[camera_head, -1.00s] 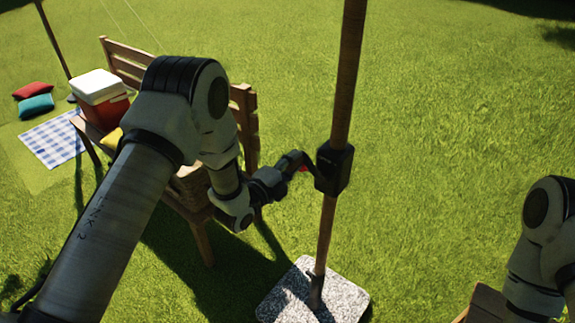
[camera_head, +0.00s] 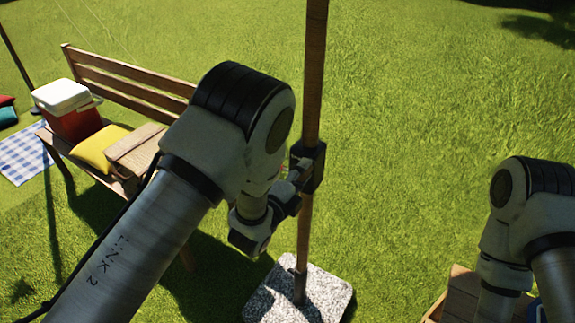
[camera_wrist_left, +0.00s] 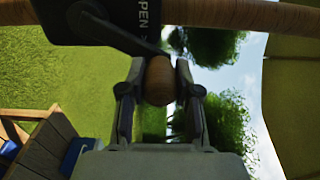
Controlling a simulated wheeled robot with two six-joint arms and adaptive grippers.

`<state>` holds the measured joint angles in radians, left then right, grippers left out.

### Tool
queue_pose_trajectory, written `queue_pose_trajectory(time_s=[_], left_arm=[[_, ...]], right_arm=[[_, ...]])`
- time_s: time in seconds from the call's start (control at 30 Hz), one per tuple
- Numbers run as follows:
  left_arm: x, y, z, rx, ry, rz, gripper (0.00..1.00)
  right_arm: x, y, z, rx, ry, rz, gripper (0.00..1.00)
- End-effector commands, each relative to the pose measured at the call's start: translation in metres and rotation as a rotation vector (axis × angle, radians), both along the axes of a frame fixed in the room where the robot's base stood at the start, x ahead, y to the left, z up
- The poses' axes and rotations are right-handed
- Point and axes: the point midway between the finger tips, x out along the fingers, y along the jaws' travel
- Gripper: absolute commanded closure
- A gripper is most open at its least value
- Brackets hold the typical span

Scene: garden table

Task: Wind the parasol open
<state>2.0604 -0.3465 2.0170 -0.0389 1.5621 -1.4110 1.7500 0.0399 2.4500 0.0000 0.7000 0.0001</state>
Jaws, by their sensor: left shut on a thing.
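The parasol's wooden pole (camera_head: 314,70) stands upright in a speckled stone base (camera_head: 325,297). A dark crank housing (camera_head: 317,165) sits on the pole. In the head view my left gripper (camera_head: 302,173) is at the housing's left side, partly hidden. Pale olive fabric, apparently the canopy (camera_wrist_left: 292,95), shows at the wrist view's right.
A wooden bench (camera_head: 125,88) stands left, with a red and white cooler (camera_head: 72,112), a yellow cushion (camera_head: 100,148) and a basket (camera_head: 135,148). A wooden crate (camera_head: 462,290) is at lower right beside my right arm. Open grass lies beyond the pole.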

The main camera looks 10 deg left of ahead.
Motion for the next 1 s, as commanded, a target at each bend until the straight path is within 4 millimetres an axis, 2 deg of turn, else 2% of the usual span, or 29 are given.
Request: queue_pose_trajectory(time_s=[0.07, 0.13, 0.23, 0.47, 0.53, 0.67, 0.77, 0.9, 1.0], left_arm=[[-0.004, -0.007, -0.005, 0.002, 0.005, -0.003, 1.0], [-0.005, -0.012, -0.005, 0.001, 0.009, -0.002, 1.0], [-0.01, -0.023, -0.014, 0.001, 0.011, -0.002, 1.0], [-0.015, -0.036, -0.047, 0.0, 0.011, 0.0, 1.0], [-0.016, -0.038, -0.057, 0.001, 0.008, 0.001, 1.0], [-0.016, -0.04, -0.084, 0.001, 0.007, 0.001, 1.0], [-0.016, -0.039, -0.093, 0.001, 0.007, 0.001, 1.0], [-0.014, -0.034, -0.118, 0.0, 0.006, 0.002, 1.0], [-0.012, -0.029, -0.124, 0.0, 0.006, 0.002, 1.0]], right_arm=[[0.0, 0.0, 0.001, 0.0, 0.0, 0.0, 0.38], [0.0, 0.0, 0.018, 0.0, 0.001, 0.0, 0.38], [0.0, 0.0, 0.039, 0.0, -0.001, 0.0, 0.38], [0.0, 0.0, 0.053, 0.0, 0.0, 0.0, 0.38], [0.0, 0.0, 0.049, 0.0, 0.0, 0.0, 0.38], [0.0, 0.0, 0.027, 0.0, 0.0, 0.0, 0.38], [0.0, 0.0, 0.02, 0.0, 0.001, 0.0, 0.38], [0.0, 0.0, -0.007, 0.0, 0.0, 0.0, 0.38], [0.0, 0.0, -0.015, 0.0, 0.0, 0.0, 0.38]])
